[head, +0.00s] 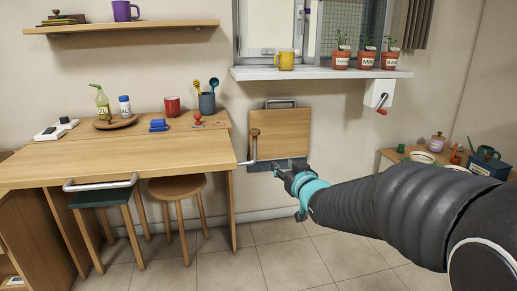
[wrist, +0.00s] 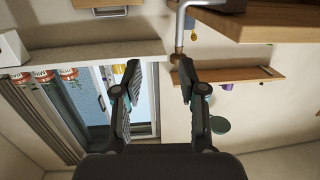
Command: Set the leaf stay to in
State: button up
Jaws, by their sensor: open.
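The leaf stay seems to be the bent metal rod with an upright wooden grip (head: 254,146) at the right end of the wooden worktop (head: 120,160). In the wrist view, which is upside down, a bent metal rod with a wooden end (wrist: 180,38) shows beside the worktop edge (wrist: 262,22). My gripper (head: 285,168) is open and empty, in front of the wall panel's lower edge, right of and lower than the grip in the head view. In the wrist view my gripper's (wrist: 159,78) two fingers are wide apart, with the rod beyond the right finger, apparently not touching.
A wooden panel (head: 280,134) is on the wall behind my gripper. The window sill (head: 320,74) holds a yellow mug and potted plants. A crank box (head: 379,94) hangs below it. Two stools (head: 177,187) stand under the worktop. The floor ahead is clear.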

aim_at(256, 148)
jog(key=w+a, duration=0.3)
jog(key=w, duration=0.1)
jog(key=w+a+y+p, duration=0.1)
jog(key=w+a, duration=0.2)
jog(key=w, duration=0.2)
jog(key=w+a+n+y, duration=0.1)
jog(key=w+a, duration=0.2)
jog(key=w, duration=0.2)
jog(key=shift+a+f, duration=0.1)
jog(key=shift+a, duration=0.1)
jog(key=shift+s, duration=0.1)
grip_shut()
